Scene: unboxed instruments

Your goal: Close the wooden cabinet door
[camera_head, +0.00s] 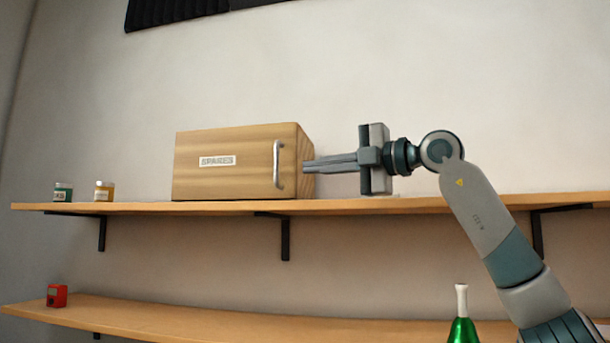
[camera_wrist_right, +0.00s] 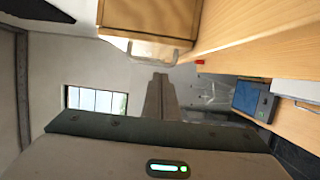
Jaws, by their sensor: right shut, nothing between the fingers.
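The wooden cabinet (camera_head: 305,155) stands on the upper shelf in the head view. Its door (camera_head: 228,175) carries a SPARES label and a metal handle (camera_head: 279,164) near its right edge. The door looks flush with the cabinet body, with no gap that I can see. My right gripper (camera_head: 306,165) is shut and empty, pointing left at the cabinet's right side, just right of the handle. In the right wrist view the fingers (camera_wrist_right: 158,80) end near the handle (camera_wrist_right: 152,54) and the cabinet (camera_wrist_right: 148,18); I cannot tell whether they touch it. My left gripper is out of view.
A green-labelled jar (camera_head: 63,192) and a yellow jar (camera_head: 104,191) stand left on the upper shelf (camera_head: 150,208). A red device (camera_head: 57,295) sits on the lower shelf (camera_head: 200,323). A green flask (camera_head: 462,325) stands near my right arm.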

